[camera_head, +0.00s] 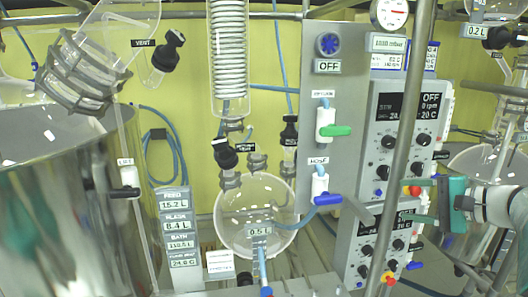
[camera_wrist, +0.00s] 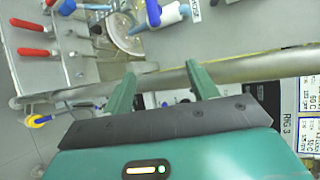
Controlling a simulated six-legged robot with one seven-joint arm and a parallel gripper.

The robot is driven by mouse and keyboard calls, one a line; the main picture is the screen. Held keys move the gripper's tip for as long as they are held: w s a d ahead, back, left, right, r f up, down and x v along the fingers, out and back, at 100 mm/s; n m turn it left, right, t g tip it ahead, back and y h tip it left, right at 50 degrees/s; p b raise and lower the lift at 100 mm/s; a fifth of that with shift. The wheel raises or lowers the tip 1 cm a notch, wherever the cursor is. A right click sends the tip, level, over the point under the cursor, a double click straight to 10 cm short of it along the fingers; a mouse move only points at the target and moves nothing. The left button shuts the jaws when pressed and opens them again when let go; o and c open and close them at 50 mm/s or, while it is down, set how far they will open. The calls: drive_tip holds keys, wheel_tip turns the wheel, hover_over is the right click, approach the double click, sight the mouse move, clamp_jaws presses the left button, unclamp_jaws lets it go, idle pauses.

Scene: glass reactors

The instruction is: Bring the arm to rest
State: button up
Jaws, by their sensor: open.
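My gripper (camera_head: 422,201) is at the right side of the head view, in front of the grey control panels. Its two green fingers point left. In the wrist view my gripper (camera_wrist: 162,82) shows its two green fingers spread apart with nothing held between them. A grey metal pole (camera_wrist: 240,70) runs across just beyond the fingertips in the wrist view. I cannot tell whether the fingers touch it.
A steel pole (camera_head: 403,150) stands upright by the control panel (camera_head: 400,135). A round glass flask (camera_head: 240,215) hangs mid-view. A large steel vessel (camera_head: 60,220) fills the left. Red-handled valves (camera_wrist: 33,52) and a blue-handled valve (camera_wrist: 152,12) show in the wrist view.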

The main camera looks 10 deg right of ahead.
drive_tip(key=s+a+f+n+g+h, duration=0.1)
drive_tip(key=s+a+f+n+g, duration=0.25)
drive_tip(key=a, duration=0.65)
drive_tip(key=s+a+f+n+g+h, duration=0.1)
drive_tip(key=s+a+f+n+g, duration=0.2)
drive_tip(key=a, duration=0.6)
drive_tip(key=s+a+f+n+h, duration=0.5)
drive_tip(key=s+a+f+n, duration=0.2)
drive_tip(key=s, duration=0.2)
drive_tip(key=shift+s+f+h, duration=0.2)
drive_tip(key=shift+s+h, duration=0.05)
drive_tip(key=shift+h, duration=0.15)
drive_tip(key=shift+d, duration=0.2)
